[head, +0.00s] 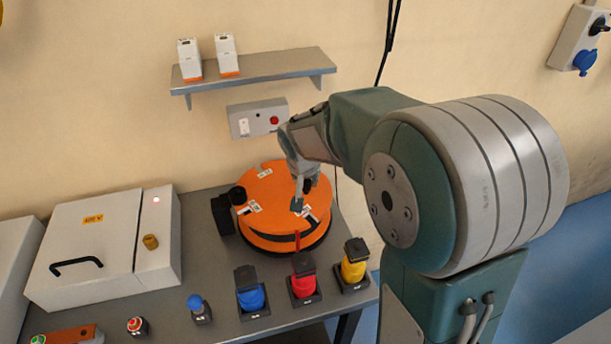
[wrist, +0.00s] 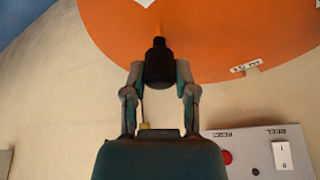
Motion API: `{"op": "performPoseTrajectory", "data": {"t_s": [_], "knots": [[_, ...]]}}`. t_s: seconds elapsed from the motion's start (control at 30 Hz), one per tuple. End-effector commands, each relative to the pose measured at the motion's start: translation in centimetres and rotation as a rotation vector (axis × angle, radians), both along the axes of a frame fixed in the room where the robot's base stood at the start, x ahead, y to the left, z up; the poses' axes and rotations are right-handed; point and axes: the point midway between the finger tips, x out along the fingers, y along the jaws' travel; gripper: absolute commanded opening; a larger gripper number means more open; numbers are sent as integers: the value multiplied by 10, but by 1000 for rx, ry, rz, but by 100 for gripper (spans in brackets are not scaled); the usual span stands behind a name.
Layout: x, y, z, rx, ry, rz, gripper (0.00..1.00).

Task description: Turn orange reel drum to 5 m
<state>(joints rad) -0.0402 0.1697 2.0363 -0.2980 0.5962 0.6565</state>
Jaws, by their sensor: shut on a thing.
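The orange reel drum (head: 268,187) lies flat on the grey bench, with small white labels on its top face; I cannot read them clearly. It fills the top of the wrist view (wrist: 220,35). My gripper (head: 304,190) is over the right part of the drum top. In the wrist view my gripper (wrist: 160,80) has its two fingers shut on a black crank knob (wrist: 159,62) at the drum. A thin red upright marker (head: 298,240) stands at the drum's front edge. My fingers partly hide the knob in the head view.
Blue (head: 250,297), red (head: 304,283) and yellow (head: 354,268) connectors stand along the bench front. A grey cabinet (head: 100,240) is at left. A wall box (head: 257,118) with a red button and white switch is behind the drum, below a shelf (head: 255,68).

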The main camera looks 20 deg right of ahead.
Motion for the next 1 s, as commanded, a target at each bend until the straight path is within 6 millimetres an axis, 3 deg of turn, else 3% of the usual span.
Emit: {"op": "performPoseTrajectory", "data": {"t_s": [0.5, 1.0], "knots": [[-17, 11, -3, 1, 7, -326, 0], [-19, 13, -3, 2, 7, -389, 0]]}}
